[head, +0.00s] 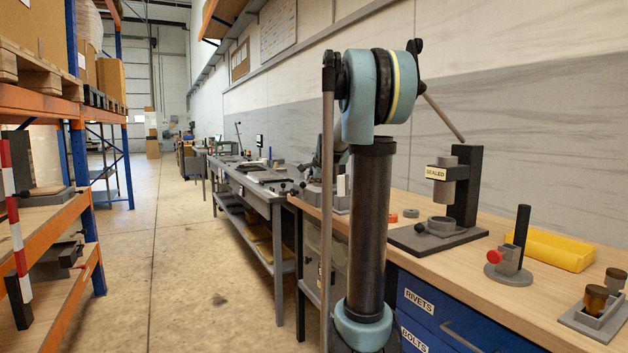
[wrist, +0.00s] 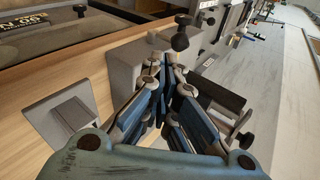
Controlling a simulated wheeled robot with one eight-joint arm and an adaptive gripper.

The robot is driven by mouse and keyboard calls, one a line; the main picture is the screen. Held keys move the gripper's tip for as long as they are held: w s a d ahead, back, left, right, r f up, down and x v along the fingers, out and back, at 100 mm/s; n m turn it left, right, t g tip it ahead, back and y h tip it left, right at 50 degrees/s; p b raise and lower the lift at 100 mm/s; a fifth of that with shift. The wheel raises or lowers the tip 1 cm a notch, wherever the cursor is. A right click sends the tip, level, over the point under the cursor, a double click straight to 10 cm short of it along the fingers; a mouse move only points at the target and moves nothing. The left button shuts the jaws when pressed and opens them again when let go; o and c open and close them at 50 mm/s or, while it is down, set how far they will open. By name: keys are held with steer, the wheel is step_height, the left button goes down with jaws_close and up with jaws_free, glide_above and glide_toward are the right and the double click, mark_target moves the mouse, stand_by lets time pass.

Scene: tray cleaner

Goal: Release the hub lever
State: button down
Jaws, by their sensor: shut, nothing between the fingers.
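In the wrist view my gripper (wrist: 160,82) is shut and empty, with its blue fingers together. Just beyond the fingertips is a black ball knob (wrist: 181,42), which looks like the end of the hub lever; a small gap seems to separate them. A grey block (wrist: 122,68) stands beside the fingers on the left. More black knobs (wrist: 246,140) show to the right of the fingers. The fingers hide part of the grey fixture. In the head view my arm covers much of this area, and part of a grey fixture (head: 341,190) shows beside it.
The wooden bench (head: 470,225) carries a press with a "SEALED" label (head: 437,173), a red-knobbed stand (head: 510,270), a yellow tray (head: 545,248) and a grey holder (head: 598,318). Racks (head: 70,200) line the left. The aisle floor (head: 180,230) is clear.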

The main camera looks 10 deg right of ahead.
steer(key=w+r+x, duration=0.1)
steer(key=x, duration=0.7)
steer(key=shift+r, duration=0.25)
steer(key=shift+w+a+r, duration=0.15)
steer(key=shift+w+a, duration=0.05)
steer(key=shift+w, duration=0.4)
